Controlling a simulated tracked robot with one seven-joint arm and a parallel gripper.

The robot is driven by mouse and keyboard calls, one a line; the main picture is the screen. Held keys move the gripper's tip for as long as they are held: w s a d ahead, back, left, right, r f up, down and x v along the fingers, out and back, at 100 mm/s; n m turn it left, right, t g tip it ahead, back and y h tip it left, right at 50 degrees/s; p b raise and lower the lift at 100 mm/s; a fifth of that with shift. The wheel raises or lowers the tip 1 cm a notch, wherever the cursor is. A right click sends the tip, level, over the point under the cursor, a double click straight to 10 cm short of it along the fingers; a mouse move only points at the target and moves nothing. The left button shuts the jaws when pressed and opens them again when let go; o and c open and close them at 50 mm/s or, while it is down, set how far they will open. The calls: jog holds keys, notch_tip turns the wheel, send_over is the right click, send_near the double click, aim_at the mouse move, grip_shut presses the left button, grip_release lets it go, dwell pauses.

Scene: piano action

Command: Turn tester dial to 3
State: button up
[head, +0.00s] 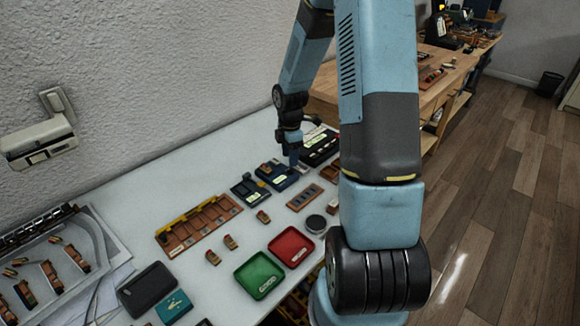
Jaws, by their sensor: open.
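My gripper (293,162) points down over the far part of the white workbench, at or just above a small dark blue box (276,178) with a label and an orange-brown part on it. The jaws are small in this view and partly blend with the box. A black device (319,146) with a pale panel stands just behind and to the right, partly hidden by my arm. I cannot tell which of these is the tester. No dial or its number can be made out, and I cannot tell whether my gripper touches anything.
The white bench (172,184) holds a wooden rack (198,224), a green tray (259,276), a red tray (291,247), a dark case (147,289) and a round dark puck (316,224). Several small wooden parts lie between them.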

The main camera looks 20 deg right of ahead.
aim_at(290, 169)
jog(key=shift+f, duration=2.6)
grip_shut()
